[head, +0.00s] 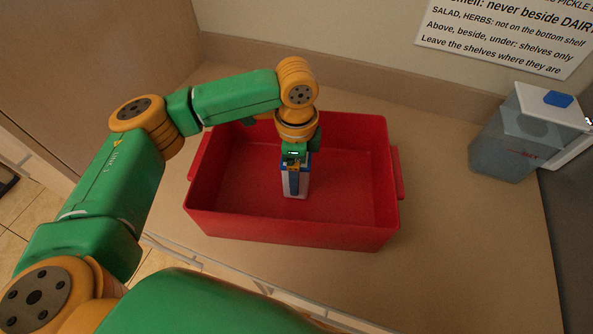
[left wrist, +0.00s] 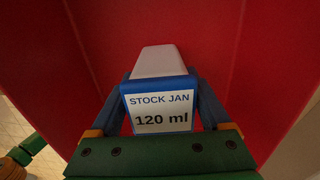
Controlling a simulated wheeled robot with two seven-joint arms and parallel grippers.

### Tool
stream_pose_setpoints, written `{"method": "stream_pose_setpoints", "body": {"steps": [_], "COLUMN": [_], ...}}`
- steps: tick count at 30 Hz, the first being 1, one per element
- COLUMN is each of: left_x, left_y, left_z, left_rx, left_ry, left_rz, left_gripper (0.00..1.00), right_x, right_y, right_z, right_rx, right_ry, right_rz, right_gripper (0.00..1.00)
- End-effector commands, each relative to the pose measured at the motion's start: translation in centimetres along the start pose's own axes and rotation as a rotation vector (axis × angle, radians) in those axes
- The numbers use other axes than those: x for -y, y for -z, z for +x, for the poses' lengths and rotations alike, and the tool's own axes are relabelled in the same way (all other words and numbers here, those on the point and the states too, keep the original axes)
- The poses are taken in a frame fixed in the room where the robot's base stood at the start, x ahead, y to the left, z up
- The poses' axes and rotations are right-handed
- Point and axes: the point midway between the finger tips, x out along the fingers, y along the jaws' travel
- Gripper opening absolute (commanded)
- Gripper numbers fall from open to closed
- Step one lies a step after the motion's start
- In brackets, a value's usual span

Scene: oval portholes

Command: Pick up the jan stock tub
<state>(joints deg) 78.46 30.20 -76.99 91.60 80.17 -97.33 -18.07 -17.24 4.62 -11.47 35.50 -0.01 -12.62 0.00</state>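The jan stock tub (left wrist: 160,110) is a small white tub with a blue top edge and a white label reading "STOCK JAN 120 ml". In the head view the tub (head: 303,184) is inside the red bin (head: 225,217), near its middle, below my left gripper (head: 294,180). In the left wrist view the blue fingers of my left gripper (left wrist: 160,90) lie along both sides of the tub and look shut on it. Whether its base touches the bin floor cannot be told. My right gripper is not in view.
The red bin stands on a beige counter (head: 470,240) against a wall. A clear container with a white and blue lid (head: 510,135) stands at the right. A printed sign (head: 505,35) hangs on the wall. The rest of the bin looks empty.

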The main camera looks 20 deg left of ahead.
Motion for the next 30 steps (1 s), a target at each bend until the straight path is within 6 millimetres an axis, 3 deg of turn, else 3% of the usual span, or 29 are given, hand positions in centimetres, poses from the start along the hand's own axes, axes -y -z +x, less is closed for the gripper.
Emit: {"method": "stream_pose_setpoints", "body": {"steps": [1,6,8,9,17,24,30], "left_x": [0.0,0.0,0.0,0.0,0.1,0.1,0.1], "left_y": [0.0,0.0,0.0,0.0,0.1,0.1,0.1], "left_z": [0.0,0.0,0.0,-0.1,-0.9,-7.0,-9.9], "left_rx": [0.000,0.000,0.000,-0.001,-0.003,-0.004,-0.002], "left_ry": [0.000,0.000,0.000,0.001,0.004,0.006,0.002], "left_rz": [0.000,0.000,0.000,0.000,-0.001,-0.002,-0.001], "left_gripper": [0.65,0.19,0.03,0.00,0.00,0.00,0.00], "right_x": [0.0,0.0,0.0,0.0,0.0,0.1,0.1], "right_y": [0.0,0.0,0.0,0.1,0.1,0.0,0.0], "right_z": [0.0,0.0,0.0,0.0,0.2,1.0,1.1], "right_rx": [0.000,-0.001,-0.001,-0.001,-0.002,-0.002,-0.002], "right_ry": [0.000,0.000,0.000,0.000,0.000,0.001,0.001], "right_rz": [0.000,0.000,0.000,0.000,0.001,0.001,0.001], "right_gripper": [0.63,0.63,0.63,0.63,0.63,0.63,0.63]}}
